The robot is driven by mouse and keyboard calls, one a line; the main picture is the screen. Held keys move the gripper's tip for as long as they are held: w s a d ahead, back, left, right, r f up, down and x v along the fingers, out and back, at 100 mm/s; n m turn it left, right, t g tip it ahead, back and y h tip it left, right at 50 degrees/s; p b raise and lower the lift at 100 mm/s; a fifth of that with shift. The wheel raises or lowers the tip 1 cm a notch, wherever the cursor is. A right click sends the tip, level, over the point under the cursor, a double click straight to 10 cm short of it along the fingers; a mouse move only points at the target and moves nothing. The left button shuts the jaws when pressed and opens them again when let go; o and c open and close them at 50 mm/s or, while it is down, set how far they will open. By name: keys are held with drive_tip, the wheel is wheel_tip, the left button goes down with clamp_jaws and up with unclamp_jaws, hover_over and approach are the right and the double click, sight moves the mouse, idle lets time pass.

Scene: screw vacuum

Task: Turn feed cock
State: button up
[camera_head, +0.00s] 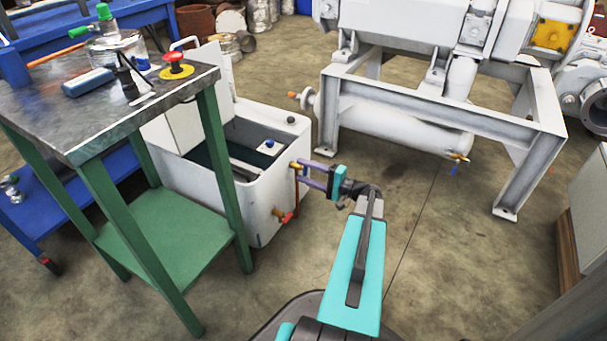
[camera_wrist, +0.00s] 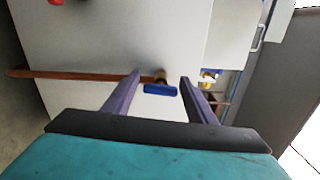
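A small cock with a blue handle (camera_wrist: 160,89) and a brass body sits on the side wall of the white tank (camera_head: 262,210). In the head view only its brass part (camera_head: 294,165) shows, near the fingertips. My gripper (camera_head: 300,172) reaches to the tank wall from the right, its two purple fingers apart. In the wrist view my gripper (camera_wrist: 160,77) is open, with one finger on each side of the blue handle. Gaps show on both sides, so it seems not gripped. Exact depth is hard to tell.
A copper pipe (camera_wrist: 80,75) runs along the tank wall beside the cock. A red-handled cock (camera_head: 284,216) is lower on the tank. A green-legged table (camera_head: 150,95) stands left. A white machine frame (camera_head: 440,100) stands behind, with another cock (camera_head: 458,158).

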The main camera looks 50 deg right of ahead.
drive_tip(key=shift+o, duration=0.4)
drive_tip(key=shift+d, duration=0.1)
drive_tip(key=shift+s+d+r, duration=0.1)
drive_tip(key=shift+s+d, duration=0.1)
drive_tip(key=shift+s, duration=0.2)
drive_tip(key=p+v, duration=0.4)
drive_tip(key=v, duration=0.9)
drive_tip(key=shift+p, duration=0.4)
drive_tip(key=shift+a, duration=0.15)
